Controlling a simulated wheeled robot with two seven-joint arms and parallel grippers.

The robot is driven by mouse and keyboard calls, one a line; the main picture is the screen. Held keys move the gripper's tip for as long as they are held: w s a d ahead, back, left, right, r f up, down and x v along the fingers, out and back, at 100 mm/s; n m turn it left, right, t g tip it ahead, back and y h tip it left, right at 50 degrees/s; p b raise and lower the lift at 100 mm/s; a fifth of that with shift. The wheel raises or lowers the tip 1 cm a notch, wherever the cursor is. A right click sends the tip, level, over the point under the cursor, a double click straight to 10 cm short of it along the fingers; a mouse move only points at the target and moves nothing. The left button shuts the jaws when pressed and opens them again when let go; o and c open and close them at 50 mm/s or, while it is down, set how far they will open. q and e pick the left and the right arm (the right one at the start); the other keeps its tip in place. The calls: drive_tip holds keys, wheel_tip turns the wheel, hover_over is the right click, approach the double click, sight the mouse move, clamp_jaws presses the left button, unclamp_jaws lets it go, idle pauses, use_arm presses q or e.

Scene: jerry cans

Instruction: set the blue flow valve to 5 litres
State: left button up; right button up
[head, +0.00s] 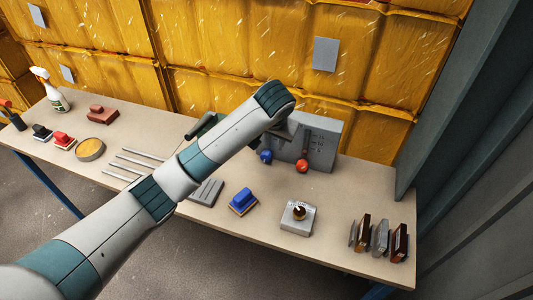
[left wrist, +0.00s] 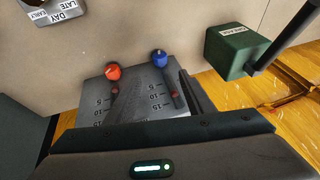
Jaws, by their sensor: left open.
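The grey valve panel (head: 325,130) stands at the back of the bench, with a blue ball knob (head: 266,157) and a red ball knob (head: 302,165) at its lower edge. My right gripper is out of view.
A green box (left wrist: 230,50) with a dark handle stands close beside the panel. A blue-topped block (head: 243,201), a dial box (head: 298,217) and upright plates (head: 380,238) occupy the front right. A grey post (head: 440,90) rises at the right.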

sight(266, 154)
use_arm(q)
drive_tip(key=p+x, duration=0.2)
drive_tip(key=x, duration=1.3)
drive_tip(key=shift+p, duration=0.3)
drive_tip(key=c, duration=1)
